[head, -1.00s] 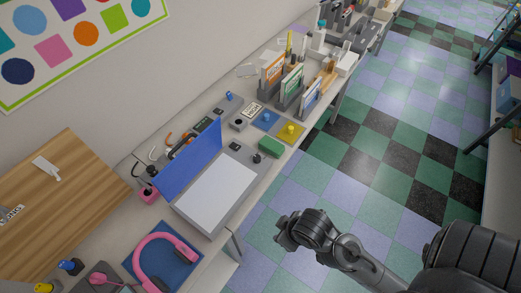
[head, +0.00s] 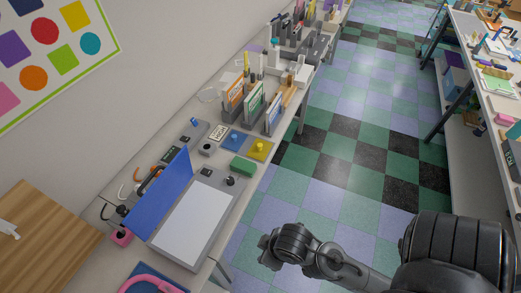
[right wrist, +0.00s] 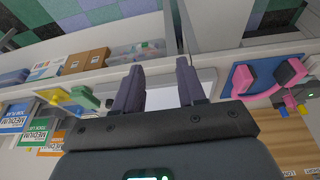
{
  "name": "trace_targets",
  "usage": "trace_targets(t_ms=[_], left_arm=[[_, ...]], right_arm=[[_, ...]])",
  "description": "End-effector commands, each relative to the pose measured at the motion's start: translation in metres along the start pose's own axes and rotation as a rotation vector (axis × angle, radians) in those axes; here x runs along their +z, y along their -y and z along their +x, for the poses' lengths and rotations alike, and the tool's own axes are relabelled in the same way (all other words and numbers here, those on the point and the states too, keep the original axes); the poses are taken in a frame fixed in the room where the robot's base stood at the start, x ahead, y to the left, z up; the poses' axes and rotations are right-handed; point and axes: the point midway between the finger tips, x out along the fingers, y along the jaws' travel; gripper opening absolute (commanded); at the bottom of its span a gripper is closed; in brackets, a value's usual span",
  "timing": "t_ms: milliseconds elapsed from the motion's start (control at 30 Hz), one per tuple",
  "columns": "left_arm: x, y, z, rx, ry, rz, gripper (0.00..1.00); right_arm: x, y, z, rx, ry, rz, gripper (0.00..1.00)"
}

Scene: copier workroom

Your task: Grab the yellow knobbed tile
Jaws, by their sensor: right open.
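The yellow knobbed tile (head: 260,151) lies flat near the front edge of the left bench in the head view, right beside a blue knobbed tile (head: 232,138). In the right wrist view the yellow tile (right wrist: 53,97) shows at the left, seen at a steep angle, close to the green block (right wrist: 84,97). My right gripper (right wrist: 158,84) is open, with nothing between its fingers, and apart from the tile. In the head view my right arm is over the floor at the lower right, and its fingers cannot be made out. My left gripper is not in view.
The green block (head: 243,166) lies just in front of the tiles. Upright card holders (head: 254,104) stand behind them. A grey box with a white top and raised blue panel (head: 160,194) is nearer. The checkered aisle (head: 350,150) is clear up to the right-hand bench.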

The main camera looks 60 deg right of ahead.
Motion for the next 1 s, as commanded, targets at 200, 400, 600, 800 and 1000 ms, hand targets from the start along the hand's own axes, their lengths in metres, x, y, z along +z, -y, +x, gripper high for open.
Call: trace_targets(t_ms=[200, 400, 600, 800, 1000], left_arm=[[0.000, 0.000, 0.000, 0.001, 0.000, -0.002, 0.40], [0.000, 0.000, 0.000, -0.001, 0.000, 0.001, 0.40], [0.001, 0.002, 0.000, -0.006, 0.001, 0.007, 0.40], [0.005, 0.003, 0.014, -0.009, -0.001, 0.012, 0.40], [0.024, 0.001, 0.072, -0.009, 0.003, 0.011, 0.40]], right_arm=[[0.000, 0.000, 0.000, 0.000, 0.000, 0.000, 0.58], [-0.001, -0.002, 0.000, 0.006, -0.003, -0.001, 0.58], [-0.017, -0.004, 0.003, -0.001, -0.089, 0.157, 0.58], [-0.030, -0.057, 0.075, 0.065, -0.258, 0.509, 0.58], [-0.054, -0.215, 0.162, 0.271, -0.569, 0.702, 0.58]])
